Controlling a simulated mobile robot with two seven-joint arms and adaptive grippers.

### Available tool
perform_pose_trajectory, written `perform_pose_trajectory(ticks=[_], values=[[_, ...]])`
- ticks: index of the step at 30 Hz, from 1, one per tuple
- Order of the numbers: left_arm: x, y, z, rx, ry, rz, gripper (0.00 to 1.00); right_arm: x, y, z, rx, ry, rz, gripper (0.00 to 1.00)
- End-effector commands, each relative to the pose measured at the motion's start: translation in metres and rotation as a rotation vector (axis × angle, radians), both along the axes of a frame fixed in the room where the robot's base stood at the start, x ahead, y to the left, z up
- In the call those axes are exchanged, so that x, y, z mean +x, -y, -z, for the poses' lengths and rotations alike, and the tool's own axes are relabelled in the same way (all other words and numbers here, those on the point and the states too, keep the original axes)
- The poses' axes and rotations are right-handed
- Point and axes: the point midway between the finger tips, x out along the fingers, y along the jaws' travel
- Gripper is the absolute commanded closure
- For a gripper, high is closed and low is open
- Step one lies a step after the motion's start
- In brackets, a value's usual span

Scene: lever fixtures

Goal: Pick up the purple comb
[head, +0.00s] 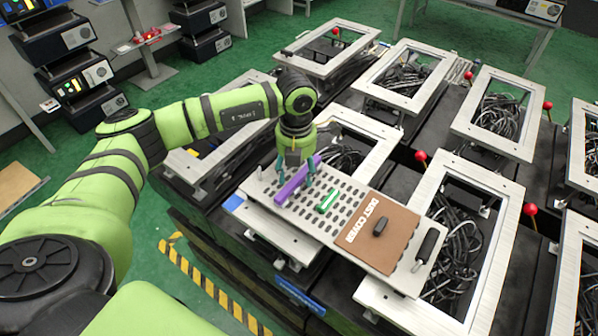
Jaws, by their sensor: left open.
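The purple comb (290,188) is a long bar lying slantwise on a perforated metal plate (345,190) in the middle of the head view. My left gripper (296,172) points down right over the comb, with its teal fingers apart, one on each side of the bar. The gripper is open; I cannot tell whether the fingers touch the comb. My right gripper is not in view.
A small green object (326,201) lies close to the comb on the right. Metal frames with cables and red-knobbed levers (421,156) surround the plate.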

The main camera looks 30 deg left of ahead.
Motion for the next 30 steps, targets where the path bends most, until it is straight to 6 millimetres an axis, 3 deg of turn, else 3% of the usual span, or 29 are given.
perform_pose_trajectory(ticks=[4, 11, 14, 15, 16, 30], values=[[0.000, 0.001, 0.013, -0.001, 0.000, 0.001, 0.42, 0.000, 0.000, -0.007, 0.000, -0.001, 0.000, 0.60], [0.000, 0.001, 0.016, -0.002, 0.002, 0.002, 0.42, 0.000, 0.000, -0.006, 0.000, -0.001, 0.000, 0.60], [0.000, 0.001, 0.016, -0.002, 0.002, 0.002, 0.78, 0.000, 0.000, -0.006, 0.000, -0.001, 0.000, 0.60], [0.000, 0.001, 0.016, -0.002, 0.002, 0.002, 0.94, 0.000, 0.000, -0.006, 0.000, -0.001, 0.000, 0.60], [0.000, 0.001, 0.016, -0.002, 0.002, 0.002, 0.97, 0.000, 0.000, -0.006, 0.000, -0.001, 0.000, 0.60], [0.001, 0.001, 0.011, -0.004, 0.005, 0.002, 0.98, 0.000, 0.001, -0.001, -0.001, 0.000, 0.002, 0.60]])
